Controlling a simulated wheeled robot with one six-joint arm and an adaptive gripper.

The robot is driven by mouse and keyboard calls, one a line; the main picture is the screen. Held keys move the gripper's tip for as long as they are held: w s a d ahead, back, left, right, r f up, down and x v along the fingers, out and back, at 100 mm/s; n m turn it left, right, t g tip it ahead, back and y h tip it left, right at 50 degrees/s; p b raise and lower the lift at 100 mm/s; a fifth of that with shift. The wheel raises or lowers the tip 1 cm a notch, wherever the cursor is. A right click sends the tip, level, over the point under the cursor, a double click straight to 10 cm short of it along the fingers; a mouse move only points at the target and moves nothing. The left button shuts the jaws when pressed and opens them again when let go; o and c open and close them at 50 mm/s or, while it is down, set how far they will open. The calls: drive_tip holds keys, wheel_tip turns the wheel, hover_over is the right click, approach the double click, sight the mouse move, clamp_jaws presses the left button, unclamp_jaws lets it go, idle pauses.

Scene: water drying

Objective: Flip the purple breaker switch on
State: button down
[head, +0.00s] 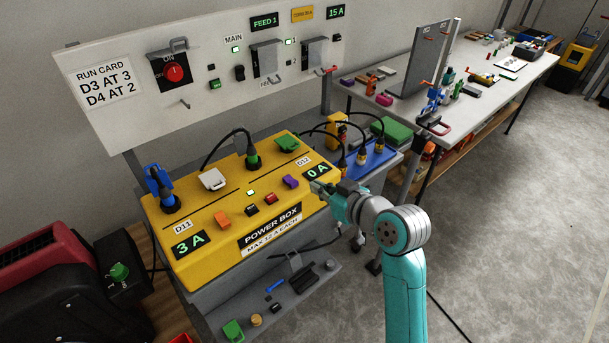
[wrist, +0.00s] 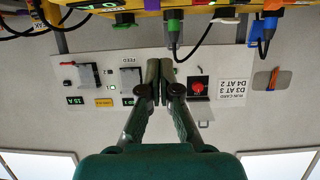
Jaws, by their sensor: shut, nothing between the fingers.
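The purple breaker switch (head: 291,181) sits on the sloped top of the yellow power box (head: 190,232), near its right end. The display beside it (head: 317,171) reads 0 A. My gripper (head: 316,187) is shut and empty, just right of the purple switch in the head view; I cannot tell whether it touches the box. In the wrist view its fingers (wrist: 160,82) are together and point toward the white panel, with the yellow box along the top edge. An orange switch (head: 222,219) sits on the box's left part, near a display reading 3 A (head: 188,244).
A blue plug (head: 162,190) and a green plug (head: 253,160) stand in the box with cables. A white flap (head: 212,179) and green flap (head: 287,144) lie near them. Behind is a white panel (head: 215,110) with a red knob (head: 174,72). A blue block with yellow plugs (head: 375,160) stands at right.

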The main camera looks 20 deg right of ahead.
drive_tip(key=shift+w+d+r, duration=0.25)
drive_tip(key=shift+w+r, duration=0.05)
drive_tip(key=shift+r, duration=0.15)
drive_tip(key=shift+w+d+r, duration=0.25)
drive_tip(key=shift+w+r, duration=0.05)
drive_tip(key=shift+r, duration=0.15)
drive_tip(key=shift+w, duration=0.15)
hover_over(290, 180)
drive_tip(key=s+d, duration=0.1)
drive_tip(key=s, duration=0.2)
wheel_tip(290, 180, down, 4)
drive_tip(key=shift+w+d+r, duration=0.1)
drive_tip(key=shift+w+r, duration=0.05)
drive_tip(key=shift+r, duration=0.1)
wheel_tip(290, 180, down, 3)
drive_tip(key=shift+f, duration=0.55)
